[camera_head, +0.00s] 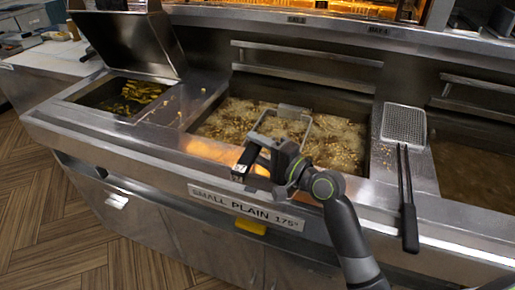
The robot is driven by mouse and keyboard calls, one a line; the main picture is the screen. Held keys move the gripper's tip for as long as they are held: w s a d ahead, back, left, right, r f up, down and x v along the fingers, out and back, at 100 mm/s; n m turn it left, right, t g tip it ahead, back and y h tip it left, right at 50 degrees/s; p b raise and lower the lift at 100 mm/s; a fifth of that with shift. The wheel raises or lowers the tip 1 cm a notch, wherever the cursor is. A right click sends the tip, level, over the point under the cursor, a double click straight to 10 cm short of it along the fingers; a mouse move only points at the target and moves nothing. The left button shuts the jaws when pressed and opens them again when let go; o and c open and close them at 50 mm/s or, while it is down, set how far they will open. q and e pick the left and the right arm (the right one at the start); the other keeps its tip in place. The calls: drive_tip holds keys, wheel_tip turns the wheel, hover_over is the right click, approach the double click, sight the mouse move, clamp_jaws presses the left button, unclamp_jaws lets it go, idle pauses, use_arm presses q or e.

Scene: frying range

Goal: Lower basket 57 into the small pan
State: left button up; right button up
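A small white tag (240,168) shows there, too small to read surely. My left gripper is not in view.
A wire-mesh basket or skimmer (404,124) with a long black handle (409,228) lies on the divider right of the pan. Another oil well (470,175) is farther right. A dark well (118,95) with a raised steel lid (125,40) is at left.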

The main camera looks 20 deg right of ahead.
drive_tip(key=shift+s, duration=0.1)
drive_tip(key=shift+s+d, duration=0.25)
drive_tip(key=shift+d, duration=0.05)
drive_tip(key=p+v, duration=0.1)
drive_tip(key=v, duration=0.5)
drive_tip(key=shift+s+d, duration=0.2)
drive_tip(key=shift+s, duration=0.05)
